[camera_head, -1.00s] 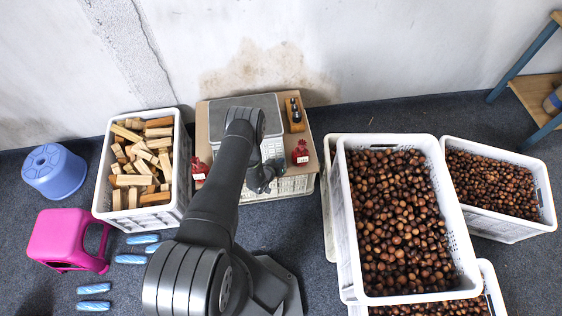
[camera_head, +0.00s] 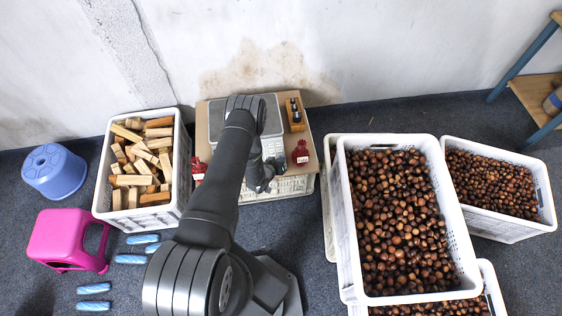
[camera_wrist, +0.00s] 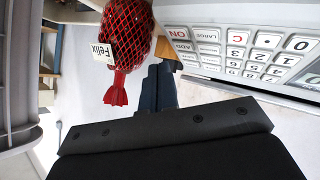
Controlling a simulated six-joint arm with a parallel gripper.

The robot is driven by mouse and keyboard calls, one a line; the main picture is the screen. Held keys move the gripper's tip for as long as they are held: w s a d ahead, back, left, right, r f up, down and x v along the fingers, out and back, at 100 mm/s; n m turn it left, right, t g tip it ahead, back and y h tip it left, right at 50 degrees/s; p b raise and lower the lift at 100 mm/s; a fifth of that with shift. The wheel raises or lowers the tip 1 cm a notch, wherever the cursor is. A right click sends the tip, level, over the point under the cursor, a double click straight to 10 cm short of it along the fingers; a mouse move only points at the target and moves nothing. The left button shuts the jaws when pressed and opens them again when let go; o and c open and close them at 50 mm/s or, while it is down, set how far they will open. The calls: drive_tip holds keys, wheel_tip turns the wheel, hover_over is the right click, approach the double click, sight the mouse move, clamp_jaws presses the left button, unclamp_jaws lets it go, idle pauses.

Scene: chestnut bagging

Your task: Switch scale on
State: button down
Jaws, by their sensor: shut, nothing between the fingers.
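The scale has a grey weighing plate (camera_head: 272,114) and stands on a board over a white crate by the wall. Its keypad (camera_wrist: 245,50) shows upside down at the upper right of the wrist view, with number keys, a red C key and a red-lettered ON key (camera_wrist: 178,33) at its left end. My gripper (camera_wrist: 160,68) is shut and empty. In the wrist view its fingertips appear just below the ON key; I cannot tell whether they touch the scale.
A red net bag labelled Felix (camera_wrist: 127,35) is close left of my fingertips in the wrist view. Red bags (camera_head: 300,153) stand on the board (camera_head: 312,128) either side of the scale. A wooden stand (camera_head: 294,113) is right of the plate. A crate of wood blocks (camera_head: 181,190) stands left.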

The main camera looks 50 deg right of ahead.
drive_tip(key=shift+s+a+r, duration=0.15)
drive_tip(key=shift+a+r, duration=0.05)
drive_tip(key=shift+r, duration=0.5)
drive_tip(key=shift+s+a+r, duration=0.15)
drive_tip(key=shift+r, duration=0.5)
idle(0.5)
drive_tip(key=shift+s+a+r, duration=0.15)
drive_tip(key=shift+r, duration=0.45)
drive_tip(key=shift+s+a+r, duration=0.1)
drive_tip(key=shift+s+r, duration=0.05)
drive_tip(key=shift+r, duration=0.5)
drive_tip(key=shift+s+a+r, duration=0.15)
drive_tip(key=shift+r, duration=0.45)
